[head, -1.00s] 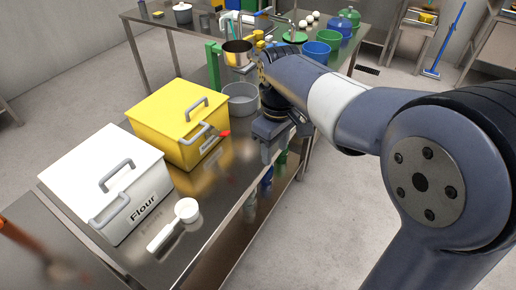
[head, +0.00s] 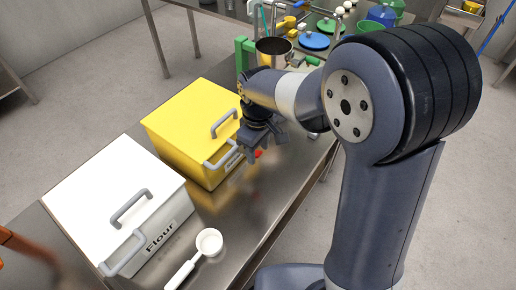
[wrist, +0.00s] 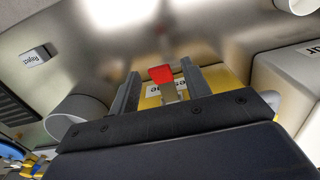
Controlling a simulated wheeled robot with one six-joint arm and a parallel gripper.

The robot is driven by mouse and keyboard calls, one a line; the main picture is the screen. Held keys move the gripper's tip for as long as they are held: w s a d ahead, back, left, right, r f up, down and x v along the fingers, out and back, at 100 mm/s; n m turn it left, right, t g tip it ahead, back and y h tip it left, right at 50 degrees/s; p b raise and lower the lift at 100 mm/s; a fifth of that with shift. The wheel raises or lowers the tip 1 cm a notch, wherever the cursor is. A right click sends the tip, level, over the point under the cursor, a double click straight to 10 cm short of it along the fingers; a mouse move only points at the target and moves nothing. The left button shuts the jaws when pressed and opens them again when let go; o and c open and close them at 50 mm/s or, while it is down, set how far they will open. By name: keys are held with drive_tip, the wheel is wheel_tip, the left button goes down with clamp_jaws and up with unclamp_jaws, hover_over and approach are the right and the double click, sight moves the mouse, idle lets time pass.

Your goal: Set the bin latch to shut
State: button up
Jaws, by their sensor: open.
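The yellow bin (head: 185,112) stands on the steel bench with its lid down and grey handles on lid and front. Its latch shows as a red tip (head: 257,153) at the front right, partly hidden by my gripper (head: 264,143). In the wrist view the red latch tip (wrist: 161,74) on a short grey lever appears between the two open fingers of my gripper (wrist: 162,85). A gap shows on both sides, and the gripper holds nothing. The yellow bin (wrist: 151,99) and part of its label show behind. I cannot tell the latch's setting.
The white Flour bin (head: 115,190) stands left of the yellow bin. A white scoop (head: 208,243) lies in front on the bench. A grey pot (wrist: 82,108) is close to the gripper's left in the wrist view. A metal pot (head: 273,50) and coloured lids are farther back.

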drive_tip(key=shift+f, duration=0.45)
drive_tip(key=shift+c, duration=0.2)
clamp_jaws()
